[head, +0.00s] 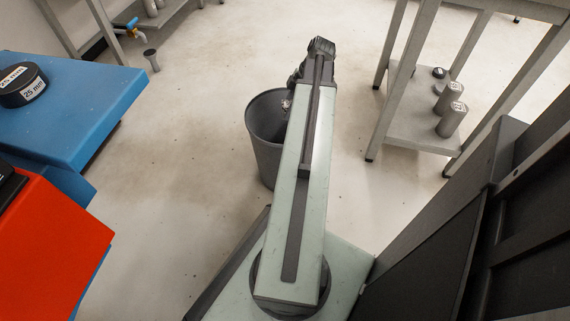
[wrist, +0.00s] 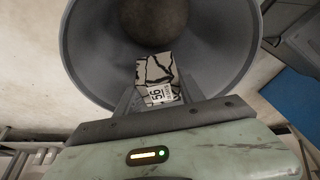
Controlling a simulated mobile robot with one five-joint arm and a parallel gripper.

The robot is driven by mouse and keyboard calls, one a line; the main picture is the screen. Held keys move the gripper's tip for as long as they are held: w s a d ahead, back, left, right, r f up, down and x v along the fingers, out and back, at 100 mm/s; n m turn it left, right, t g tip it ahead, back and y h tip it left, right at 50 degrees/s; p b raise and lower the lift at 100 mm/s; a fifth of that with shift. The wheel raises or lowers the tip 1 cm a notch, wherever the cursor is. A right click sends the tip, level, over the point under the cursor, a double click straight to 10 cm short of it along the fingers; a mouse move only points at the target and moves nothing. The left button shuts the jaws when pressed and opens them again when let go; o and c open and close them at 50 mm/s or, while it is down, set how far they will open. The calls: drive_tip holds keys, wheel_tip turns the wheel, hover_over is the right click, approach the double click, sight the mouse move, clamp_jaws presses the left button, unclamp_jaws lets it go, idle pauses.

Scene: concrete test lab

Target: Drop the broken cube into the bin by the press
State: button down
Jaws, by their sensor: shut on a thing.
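The broken cube (wrist: 158,72) shows in the wrist view as a pale block with dark crack lines and a label reading 56. My gripper (wrist: 155,92) is shut on it, and the cube is in front of the bin's open mouth. The grey round bin (wrist: 88,45) fills much of the wrist view. In the head view the bin (head: 264,150) stands on the floor, partly hidden behind my arm. My gripper (head: 297,88) is at the arm's far end, over the bin's right side. Its fingers and the cube are mostly hidden there.
A blue table (head: 75,120) with a black 25 mm disc (head: 22,85) stands left, above a red-orange machine part (head: 50,250). A grey table (head: 415,130) with cylinders on its lower shelf stands right. Between them the floor is clear around the bin.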

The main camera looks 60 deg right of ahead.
drive_tip(key=shift+f, duration=0.15)
drive_tip(key=c, duration=0.6)
unclamp_jaws()
drive_tip(key=shift+c, duration=0.2)
drive_tip(key=p+v, duration=0.7)
drive_tip(key=shift+s+d+r, duration=0.1)
drive_tip(key=shift+s+r, duration=0.05)
drive_tip(key=shift+r, duration=0.25)
